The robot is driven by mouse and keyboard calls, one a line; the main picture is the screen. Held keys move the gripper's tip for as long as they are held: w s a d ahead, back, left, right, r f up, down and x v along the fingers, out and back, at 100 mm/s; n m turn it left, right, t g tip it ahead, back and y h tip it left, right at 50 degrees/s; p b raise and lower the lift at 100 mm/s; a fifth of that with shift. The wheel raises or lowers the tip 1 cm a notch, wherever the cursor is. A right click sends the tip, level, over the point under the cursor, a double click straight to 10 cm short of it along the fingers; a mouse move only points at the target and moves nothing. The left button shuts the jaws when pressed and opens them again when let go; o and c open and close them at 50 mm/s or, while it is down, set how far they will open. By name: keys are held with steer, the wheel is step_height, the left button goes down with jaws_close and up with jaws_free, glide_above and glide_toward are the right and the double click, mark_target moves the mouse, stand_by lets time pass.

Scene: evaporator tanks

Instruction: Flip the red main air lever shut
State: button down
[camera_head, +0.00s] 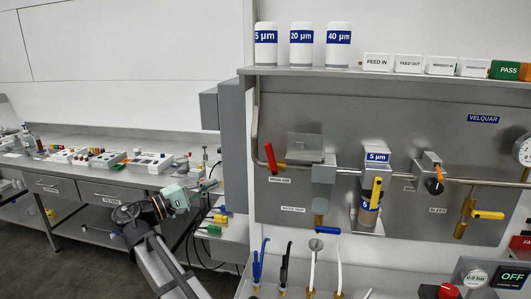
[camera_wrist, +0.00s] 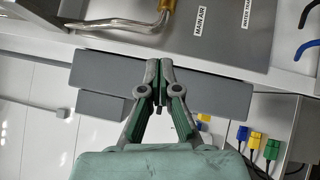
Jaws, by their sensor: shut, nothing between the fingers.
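The red main air lever (camera_head: 270,158) stands nearly upright, tilted slightly, on a brass valve at the left end of the panel's pipe. A MAIN AIR label (camera_head: 279,180) sits below it and also shows in the wrist view (camera_wrist: 202,20). My gripper (camera_head: 212,174) is left of the panel, apart from the lever. In the wrist view its fingers (camera_wrist: 160,68) are together and empty, in front of a grey box. There a bent pipe (camera_wrist: 120,26) and a brass piece (camera_wrist: 167,5) show at the top edge; the red lever is out of that view.
Grey boxes (camera_head: 209,110) are fixed on the wall left of the panel. A filter with a yellow handle (camera_head: 376,192) and a bleed valve (camera_head: 433,181) sit farther right. Cables and coloured plugs (camera_wrist: 257,143) lie near my gripper.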

mark_target(271, 159)
steer(key=w+d+r+p, duration=0.4)
steer(key=d+r+p, duration=0.2)
steer(key=d, duration=0.7)
steer(key=shift+w+r+m+h, duration=0.15)
steer(key=shift+r+m+h, duration=0.15)
steer(key=shift+r+h, duration=0.15)
